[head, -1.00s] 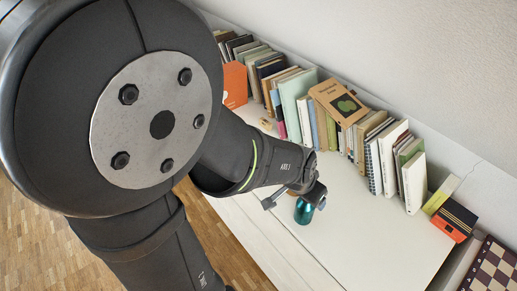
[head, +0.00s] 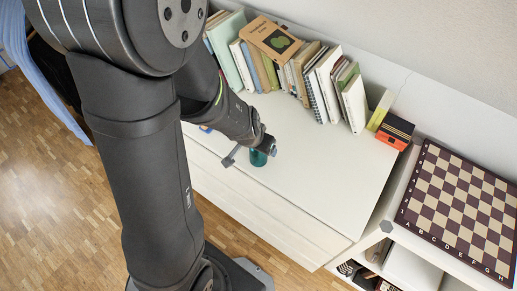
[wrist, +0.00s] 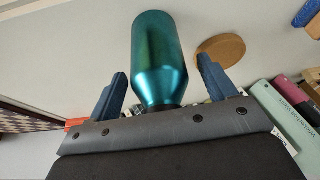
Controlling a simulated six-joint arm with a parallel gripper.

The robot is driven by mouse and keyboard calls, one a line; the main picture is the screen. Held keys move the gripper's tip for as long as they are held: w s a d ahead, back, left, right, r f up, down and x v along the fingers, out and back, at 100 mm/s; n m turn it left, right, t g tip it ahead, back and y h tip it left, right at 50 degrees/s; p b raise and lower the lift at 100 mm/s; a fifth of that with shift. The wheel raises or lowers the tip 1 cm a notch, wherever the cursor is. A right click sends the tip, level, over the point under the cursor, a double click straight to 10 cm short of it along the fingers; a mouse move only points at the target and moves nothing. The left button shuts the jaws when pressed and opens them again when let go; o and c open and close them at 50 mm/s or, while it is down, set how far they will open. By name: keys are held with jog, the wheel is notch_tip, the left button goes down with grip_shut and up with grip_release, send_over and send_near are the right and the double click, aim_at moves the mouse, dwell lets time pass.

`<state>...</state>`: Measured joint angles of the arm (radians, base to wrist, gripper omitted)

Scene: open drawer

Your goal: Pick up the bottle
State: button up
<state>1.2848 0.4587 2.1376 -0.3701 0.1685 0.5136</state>
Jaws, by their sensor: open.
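The bottle (head: 258,159) is metallic teal and stands on the white top of the drawer unit (head: 330,180). In the wrist view the bottle (wrist: 157,50) lies between the two blue fingers of my gripper (wrist: 162,72), its narrow neck end toward the palm. A gap shows between the bottle and each finger, so my gripper is open and not holding it. In the head view my gripper (head: 248,150) is right over the bottle and hides its upper part.
A row of books (head: 300,70) stands along the wall behind. A black and orange box (head: 395,131) and a chessboard (head: 462,208) are at the right. A round cork-coloured disc (wrist: 221,50) lies near the bottle. The white top right of the bottle is clear.

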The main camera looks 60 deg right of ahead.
jog(key=shift+f, duration=0.1)
jog(key=c, duration=1.4)
